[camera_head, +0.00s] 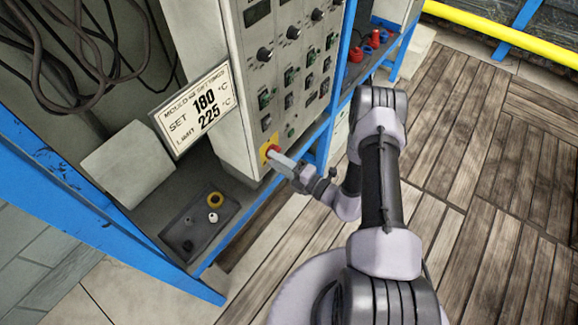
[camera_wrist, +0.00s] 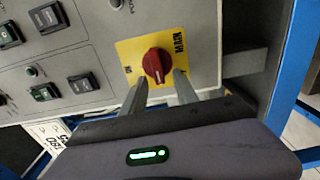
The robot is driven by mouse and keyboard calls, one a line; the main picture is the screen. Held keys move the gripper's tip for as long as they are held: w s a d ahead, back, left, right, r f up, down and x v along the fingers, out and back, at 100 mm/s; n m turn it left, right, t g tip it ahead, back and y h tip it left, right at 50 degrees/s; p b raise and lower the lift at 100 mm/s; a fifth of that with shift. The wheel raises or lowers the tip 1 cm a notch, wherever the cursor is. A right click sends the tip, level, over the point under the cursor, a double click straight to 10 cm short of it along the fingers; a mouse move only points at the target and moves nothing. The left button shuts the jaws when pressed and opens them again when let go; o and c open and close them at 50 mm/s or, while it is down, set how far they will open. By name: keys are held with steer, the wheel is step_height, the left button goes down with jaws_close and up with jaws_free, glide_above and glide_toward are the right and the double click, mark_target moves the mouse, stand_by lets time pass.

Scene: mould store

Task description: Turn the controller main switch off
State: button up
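The controller main switch is a red rotary knob (camera_wrist: 156,65) on a yellow plate (camera_wrist: 126,50) marked MAIN, low on the grey control cabinet. In the head view the yellow plate (camera_head: 264,150) is at the cabinet's lower corner, with the knob largely hidden by my gripper (camera_head: 275,155). In the wrist view my gripper (camera_wrist: 160,77) is open, one finger to each side of the knob's near end. A gap shows between knob and fingers; how far the tips reach along the knob is unclear. The knob's grip ridge runs roughly up-down in the wrist picture.
Other knobs and rocker switches (camera_wrist: 45,92) sit close by on the panel (camera_head: 285,75). The wooden floor (camera_head: 480,180) at right is clear.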

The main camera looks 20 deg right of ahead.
steer(key=p+v, duration=0.3)
steer(key=v, duration=1.4)
steer(key=shift+s, duration=0.2)
steer(key=shift+d, duration=0.1)
steer(key=a+r+n+g+y, duration=0.1)
steer(key=a+r+n+g, duration=0.5)
steer(key=r+n, duration=0.4)
steer(key=a+r+n+g+y, duration=0.1)
steer(key=a+r+n+g, duration=0.2)
steer(key=r+n+g, duration=0.7)
steer(key=s+a+r+n+t+h, duration=0.2)
steer(key=s+r+n+h, duration=0.3)
steer(key=n, duration=0.6)
steer(key=s+a+r+n+t+h+b, duration=0.1)
steer(key=s+r+n+t+h, duration=0.3)
steer(key=r+n, duration=0.5)
steer(key=shift+s+a+r+n+t+h+b, duration=0.3)
steer(key=shift+a+n+t+h, duration=0.4)
steer(key=shift+n, duration=0.5)
steer(key=shift+d, duration=0.2)
